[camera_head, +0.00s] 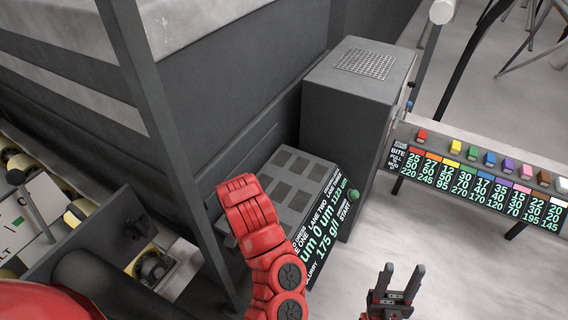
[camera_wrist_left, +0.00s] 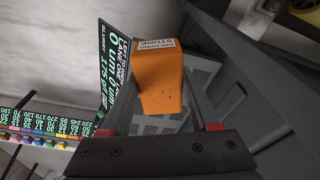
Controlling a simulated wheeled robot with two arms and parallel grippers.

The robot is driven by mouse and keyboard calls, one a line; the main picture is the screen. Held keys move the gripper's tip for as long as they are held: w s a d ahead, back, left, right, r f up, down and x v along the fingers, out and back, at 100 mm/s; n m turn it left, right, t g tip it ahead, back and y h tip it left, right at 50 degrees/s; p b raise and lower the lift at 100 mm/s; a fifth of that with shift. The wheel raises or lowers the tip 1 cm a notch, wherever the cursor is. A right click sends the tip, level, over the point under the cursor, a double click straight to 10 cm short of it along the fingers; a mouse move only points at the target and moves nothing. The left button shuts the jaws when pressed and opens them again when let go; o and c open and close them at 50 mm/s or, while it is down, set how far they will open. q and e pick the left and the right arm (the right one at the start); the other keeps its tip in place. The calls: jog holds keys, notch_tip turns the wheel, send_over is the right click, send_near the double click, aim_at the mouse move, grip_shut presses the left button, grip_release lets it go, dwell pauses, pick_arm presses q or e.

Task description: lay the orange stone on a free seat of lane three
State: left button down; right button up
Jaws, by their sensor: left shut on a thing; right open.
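The orange stone (camera_wrist_left: 160,90), a block labelled as a dressing stone, is held between the fingers of my left gripper (camera_wrist_left: 160,75) in the left wrist view. My left gripper and the stone are hidden in the head view, behind my red left arm. The grey seat block (camera_head: 263,171) has several dark recessed seats on its top and a lit sign (camera_head: 325,230) naming the lanes. My left arm covers part of it. In the left wrist view the seats (camera_wrist_left: 205,75) show behind the stone, apparently below it. I cannot tell which lane lies under it. My right gripper (camera_head: 398,284) is open and empty.
A tall grey cabinet (camera_head: 350,105) with a grille stands behind the seat block. A rack (camera_head: 480,185) at the right carries several coloured stones above a lit number panel. A dark frame post (camera_head: 165,130) rises at the left. The floor right of the block is clear.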

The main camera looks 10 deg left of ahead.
pick_arm(q)
jog(key=s+f+b, duration=0.2)
jog(key=f, duration=0.7)
jog(key=s+f+b, duration=0.1)
jog(key=f+b, duration=0.2)
jog(key=f, duration=0.7)
jog(key=shift+s+f, duration=0.15)
jog(key=shift+s, duration=0.25)
jog(key=shift+d, duration=0.1)
